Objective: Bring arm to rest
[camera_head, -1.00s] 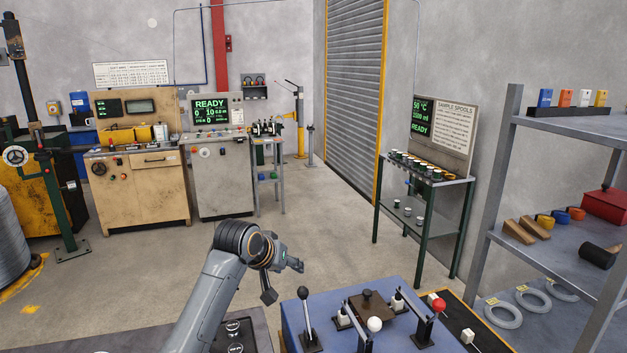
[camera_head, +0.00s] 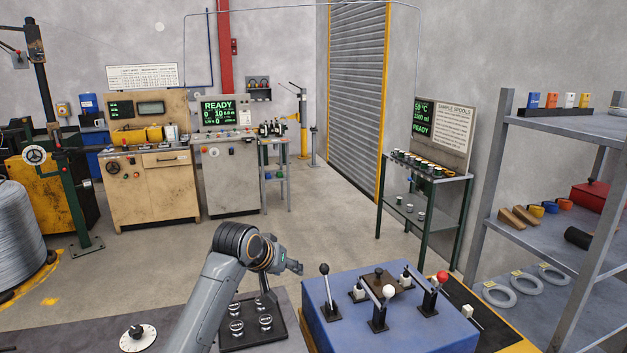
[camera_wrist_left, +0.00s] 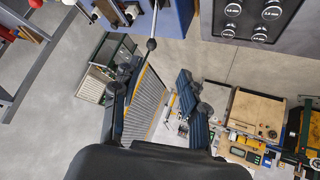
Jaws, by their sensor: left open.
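My left gripper (camera_head: 284,281) is open and empty. In the head view it hangs in front of my grey arm, above the work table and beside the blue lever console (camera_head: 392,320), with no contact visible. In the left wrist view its two dark fingers (camera_wrist_left: 160,98) are spread apart with only distant floor and machines between them. One lever with a dark knob (camera_wrist_left: 151,44) appears near the fingers there; whether it is close in depth I cannot tell. My right gripper is in neither view.
A black panel with round labelled pads (camera_head: 250,324) lies below the gripper. A white dial (camera_head: 138,337) is to its left. A grey shelf rack (camera_head: 490,180) stands at right. Machines (camera_head: 150,190) line the back wall. Open floor (camera_head: 330,215) lies between.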

